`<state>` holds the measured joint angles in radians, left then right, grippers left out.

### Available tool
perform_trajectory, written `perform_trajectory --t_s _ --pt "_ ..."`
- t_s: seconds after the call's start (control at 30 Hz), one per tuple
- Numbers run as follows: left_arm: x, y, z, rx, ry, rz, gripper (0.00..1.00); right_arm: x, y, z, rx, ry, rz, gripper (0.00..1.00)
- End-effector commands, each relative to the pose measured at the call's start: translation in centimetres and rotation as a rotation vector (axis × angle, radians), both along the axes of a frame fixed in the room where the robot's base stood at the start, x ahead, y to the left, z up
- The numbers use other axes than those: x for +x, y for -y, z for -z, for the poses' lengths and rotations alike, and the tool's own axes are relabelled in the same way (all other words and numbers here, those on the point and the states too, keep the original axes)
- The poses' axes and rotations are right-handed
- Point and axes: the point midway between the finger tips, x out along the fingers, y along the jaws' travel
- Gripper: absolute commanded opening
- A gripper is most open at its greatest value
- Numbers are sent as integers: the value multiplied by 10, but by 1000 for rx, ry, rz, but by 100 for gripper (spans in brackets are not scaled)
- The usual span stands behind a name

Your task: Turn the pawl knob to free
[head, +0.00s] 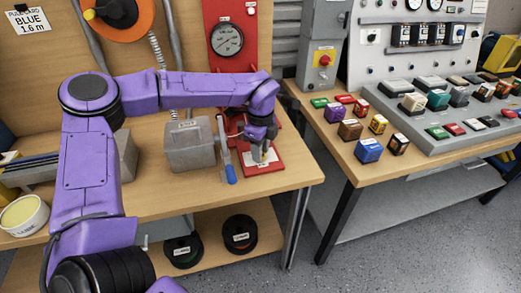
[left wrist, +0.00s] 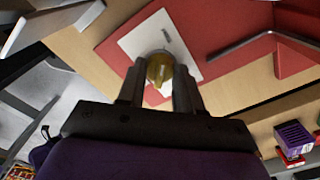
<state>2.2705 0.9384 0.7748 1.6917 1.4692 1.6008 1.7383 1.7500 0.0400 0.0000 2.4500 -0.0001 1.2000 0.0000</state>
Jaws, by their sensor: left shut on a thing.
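The pawl knob (left wrist: 160,68) is a rounded yellow-brass knob on a white plate (left wrist: 138,42), which lies on a red base. It shows well in the left wrist view. In the head view the red base (head: 279,165) lies on the wooden bench near its front right corner, and the knob is mostly hidden by my gripper. My left gripper (head: 264,150) reaches down from above onto the knob. In the left wrist view its two dark fingers (left wrist: 158,88) stand on either side of the knob and are shut on it. My right gripper is not in view.
A grey box (head: 188,148) with a blue-handled lever (head: 229,170) stands just left of the red base. A red panel with a gauge (head: 227,40) rises behind. The right-hand bench holds several coloured blocks (head: 369,150) and a control panel. A tub (head: 22,217) stands far left.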

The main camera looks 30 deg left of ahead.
Motion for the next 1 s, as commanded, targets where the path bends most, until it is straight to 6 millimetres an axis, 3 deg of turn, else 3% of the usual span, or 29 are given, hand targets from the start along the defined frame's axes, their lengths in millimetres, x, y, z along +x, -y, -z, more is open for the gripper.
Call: perform_trajectory --t_s 0.2,0.23,0.3,0.67,1.0 --pt "1 -1 -2 1 5 -1 4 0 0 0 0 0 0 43" --pt "1 -1 -2 1 5 -1 38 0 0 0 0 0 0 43" --pt "1 -1 -1 0 4 0 61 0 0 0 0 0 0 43" --pt "1 0 -7 1 3 1 61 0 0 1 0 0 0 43" --pt "1 0 -82 1 6 -1 61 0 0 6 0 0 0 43"
